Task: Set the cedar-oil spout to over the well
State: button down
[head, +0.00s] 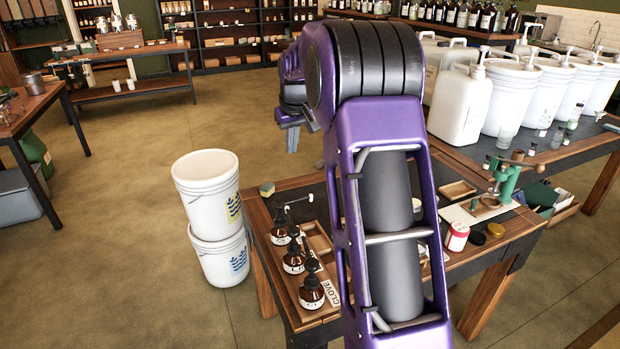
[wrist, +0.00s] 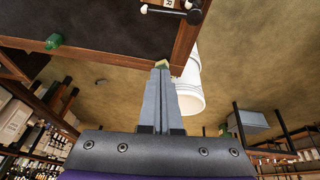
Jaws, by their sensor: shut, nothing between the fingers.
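A card reading CLOVE (head: 333,287) lies by the front one. I cannot tell which spout is the cedar-oil one, nor pick out the well. Several white pump buckets (head: 511,95) with white spouts stand on the right table. My gripper (head: 292,140) is shut and empty, held in the air above and behind the bottles. Its closed fingers (wrist: 162,70) also show in the wrist view. My arm hides the middle of the near table.
Two stacked white buckets (head: 205,185) stand on the floor left of the near table. A sponge (head: 267,189) sits at its far left corner. A green press (head: 508,180) stands right.

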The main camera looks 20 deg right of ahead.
notch_tip(320, 180, down, 14)
jog(key=d, duration=0.1)
jog(key=shift+w+d+y+b, duration=0.15)
jog(key=shift+y+b, duration=0.2)
jog(key=shift+y, duration=0.05)
jog(key=shift+f, duration=0.1)
dwell(0.4)
